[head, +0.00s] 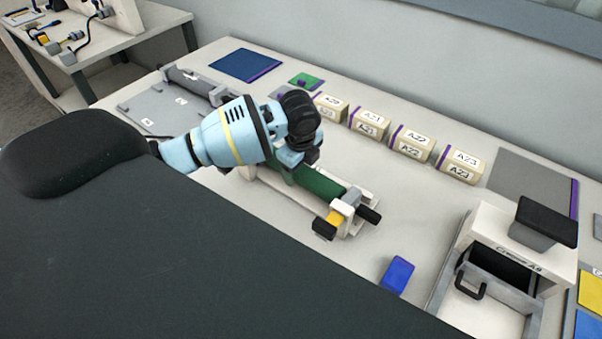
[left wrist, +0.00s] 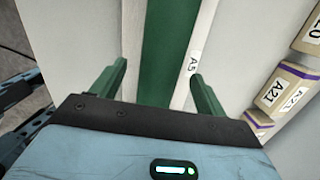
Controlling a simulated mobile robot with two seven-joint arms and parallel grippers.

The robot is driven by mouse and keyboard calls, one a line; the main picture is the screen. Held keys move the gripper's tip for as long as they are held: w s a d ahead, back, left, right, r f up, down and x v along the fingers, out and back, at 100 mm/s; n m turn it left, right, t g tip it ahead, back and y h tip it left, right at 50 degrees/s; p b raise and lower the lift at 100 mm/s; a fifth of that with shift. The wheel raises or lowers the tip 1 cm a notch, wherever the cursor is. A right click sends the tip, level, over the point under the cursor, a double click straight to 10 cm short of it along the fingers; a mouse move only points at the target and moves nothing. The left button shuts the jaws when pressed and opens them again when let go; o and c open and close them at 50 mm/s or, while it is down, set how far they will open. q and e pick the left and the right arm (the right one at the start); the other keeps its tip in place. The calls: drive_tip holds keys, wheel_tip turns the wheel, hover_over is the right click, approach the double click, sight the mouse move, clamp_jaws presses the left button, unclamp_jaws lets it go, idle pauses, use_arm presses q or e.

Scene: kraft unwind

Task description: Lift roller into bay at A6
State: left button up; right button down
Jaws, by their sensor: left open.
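A green roller (head: 318,186) lies in a white cradle (head: 362,211) on the table, with a yellow and black end and a black knob at its near end. In the left wrist view the roller (left wrist: 156,45) runs between the fingers, beside a white rail (left wrist: 190,62) labelled A5. My left gripper (head: 297,158) is over the roller's far part. It also shows in the left wrist view (left wrist: 158,75), open, one finger to each side of the roller. I cannot tell whether the fingers touch it. I cannot make out a label A6. My right gripper is out of view.
A grey plate (head: 150,106) with a dark roller (head: 195,82) lies at the left. Several tan blocks (head: 411,144) with labels line the back. A blue block (head: 397,274) lies in front. A white housing with an open drawer (head: 480,312) stands at the right.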

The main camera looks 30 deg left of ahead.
use_arm(q)
wheel_tip(320, 180, down, 2)
drive_tip(key=shift+w+a+f, duration=0.1)
drive_tip(key=shift+w, duration=0.05)
clamp_jaws()
drive_tip(key=shift+w+r, duration=0.1)
drive_tip(key=shift+r, duration=0.2)
idle(0.4)
